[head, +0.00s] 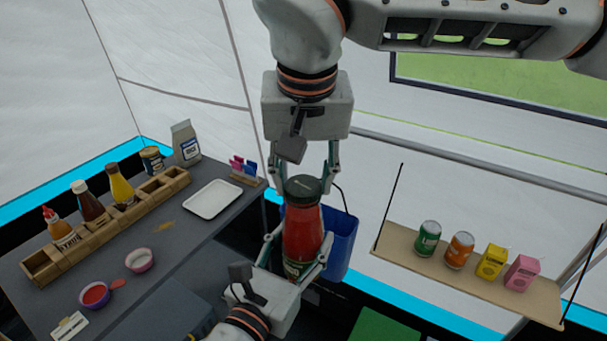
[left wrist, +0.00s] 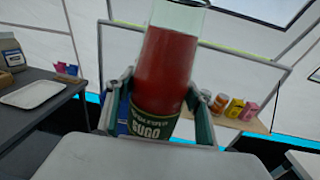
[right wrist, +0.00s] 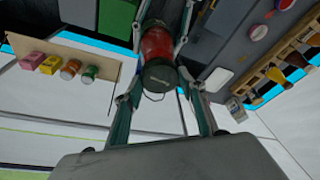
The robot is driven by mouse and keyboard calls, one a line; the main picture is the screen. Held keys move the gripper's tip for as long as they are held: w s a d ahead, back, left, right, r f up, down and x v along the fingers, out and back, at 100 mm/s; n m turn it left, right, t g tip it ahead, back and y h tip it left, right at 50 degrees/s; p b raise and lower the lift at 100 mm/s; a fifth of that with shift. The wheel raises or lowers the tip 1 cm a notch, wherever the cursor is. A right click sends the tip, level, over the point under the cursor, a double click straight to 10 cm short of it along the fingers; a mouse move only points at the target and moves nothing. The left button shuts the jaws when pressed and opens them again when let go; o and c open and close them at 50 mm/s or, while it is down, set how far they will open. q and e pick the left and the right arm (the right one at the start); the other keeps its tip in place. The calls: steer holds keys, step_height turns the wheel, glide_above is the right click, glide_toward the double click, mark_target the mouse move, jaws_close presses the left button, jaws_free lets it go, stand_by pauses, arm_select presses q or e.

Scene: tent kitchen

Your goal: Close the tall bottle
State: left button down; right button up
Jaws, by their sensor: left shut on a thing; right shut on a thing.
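The tall bottle (head: 302,228) is clear glass with red sauce and a dark green SUGO label, which shows in the left wrist view (left wrist: 158,112). It stands upright in the air. My left gripper (head: 297,248) is shut on its lower body from below. A dark round lid (head: 303,187) is at the bottle's top, and it also shows in the right wrist view (right wrist: 160,78). My right gripper (head: 306,182), above, has its fingers on both sides of the lid and is shut on it. I cannot tell whether the lid is seated on the neck; the left wrist view cuts off the bottle's top.
On the left, a dark counter (head: 190,240) carries a wooden rack (head: 65,256) with sauce bottles, a white tray (head: 212,199) and small bowls. A blue bin (head: 341,243) is behind the bottle. A hanging shelf (head: 400,258) with cans and cartons is on the right.

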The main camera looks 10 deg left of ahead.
steer(key=m, duration=0.3)
steer(key=m+h, duration=0.1)
steer(key=shift+a+r+m, duration=0.1)
steer(key=shift+a+m, duration=0.15)
steer(key=shift+m, duration=0.15)
steer(key=m+h, duration=0.1)
steer(key=m, duration=0.3)
steer(key=shift+w+m+g, duration=0.1)
steer(key=shift+m+g, duration=0.2)
steer(key=shift+m, duration=0.1)
steer(key=o, duration=0.8)
steer(key=shift+a, duration=0.1)
steer(key=shift+r, duration=2.2)
